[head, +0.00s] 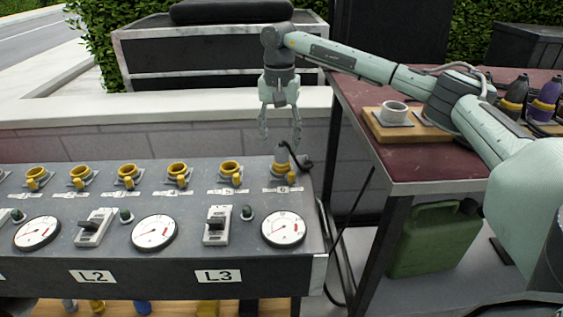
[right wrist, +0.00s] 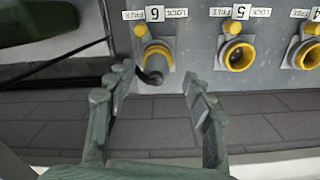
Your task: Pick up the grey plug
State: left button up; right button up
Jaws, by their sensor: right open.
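The grey plug (head: 281,157) sits upright in the yellow-ringed socket at the right end of the panel, with a black cable bending off to its right. In the right wrist view the grey plug (right wrist: 157,62) is in the socket labelled 6, its cable curving below it. My right gripper (head: 281,139) is open and points down just above the plug. In the right wrist view my right gripper's fingers (right wrist: 158,80) are spread, with the plug beyond the gap between them. Nothing is held. My left gripper is not in view.
The panel (head: 190,262) carries several empty yellow sockets, gauges (head: 283,229) and switches (head: 217,225). A dark red table (head: 420,170) stands at the right, holding a wooden block with a grey socket (head: 395,112) and several dark plugs. A green can (head: 435,240) stands below.

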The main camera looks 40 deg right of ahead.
aim_at(282, 157)
jog(key=f, duration=0.4)
jog(key=shift+d, duration=0.3)
jog(key=c, duration=1.1)
grip_shut()
jog(key=shift+r, duration=0.1)
